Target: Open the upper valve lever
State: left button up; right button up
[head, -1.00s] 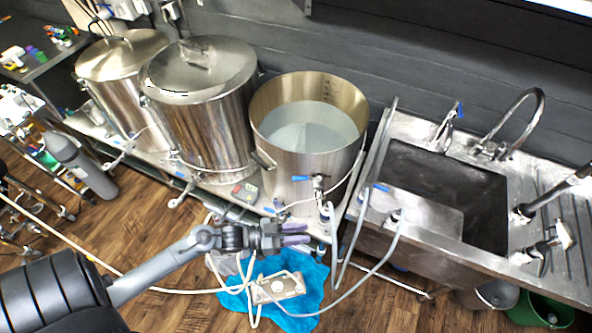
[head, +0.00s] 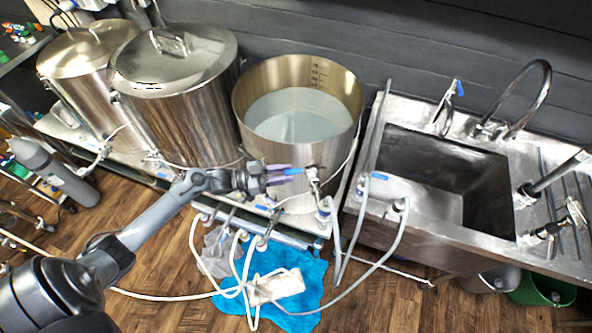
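The open steel pot (head: 290,168) has a valve (head: 313,179) low on its front with a blue lever (head: 294,171) pointing left. My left gripper (head: 284,174) reaches in from the left at that lever. Its purple-tipped fingers are a little apart, and the lever's blue end is at the fingertips. I cannot tell whether they touch it. A second blue lever (head: 262,207) sits lower, on the piping below the pot. My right gripper is not in view.
Two lidded steel pots (head: 172,90) stand to the left. A steel sink (head: 440,178) with taps is on the right. Hoses hang below the valve, over a blue cloth (head: 300,300) on the wood floor.

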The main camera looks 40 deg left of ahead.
aim_at(303, 171)
pick_arm(q)
jog(key=shift+x, duration=2.1)
grip_shut()
